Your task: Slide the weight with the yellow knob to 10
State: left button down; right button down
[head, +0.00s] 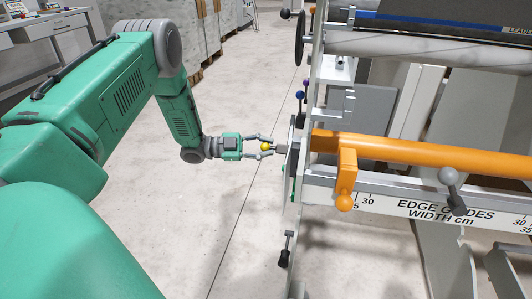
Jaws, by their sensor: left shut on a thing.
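My left gripper (264,147) reaches in from the left, beside the end of the gantry. Its fingers are closed around a small yellow knob (265,146). The knob sits at the left end of a short grey part (282,148) by the end plate of the gantry; I cannot tell the weight's full shape. No number 10 or scale for this weight is readable here. My right gripper is not in view.
A thick orange bar (430,150) with an orange handle (346,180) runs to the right, above a plate (410,207) marked "EDGE GUIDES WIDTH cm". A grey knobbed lever (452,185) is on it. Bare floor (240,80) lies left of the gantry.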

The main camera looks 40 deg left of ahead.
pick_arm(q)
jog(key=shift+w+a+r, duration=0.35)
jog(key=shift+a+r, duration=0.1)
jog(key=shift+a, duration=0.05)
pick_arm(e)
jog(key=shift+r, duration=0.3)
pick_arm(q)
jog(key=c, duration=1.3)
grip_release()
jog(key=shift+a, duration=0.1)
jog(key=shift+c, duration=0.2)
jog(key=shift+o, duration=0.4)
jog(key=shift+a+f, duration=0.2)
jog(key=shift+s+r, duration=0.1)
jog(key=shift+s, duration=0.1)
jog(key=v, duration=1.1)
jog(key=shift+s+a, duration=0.2)
jog(key=shift+a, duration=0.1)
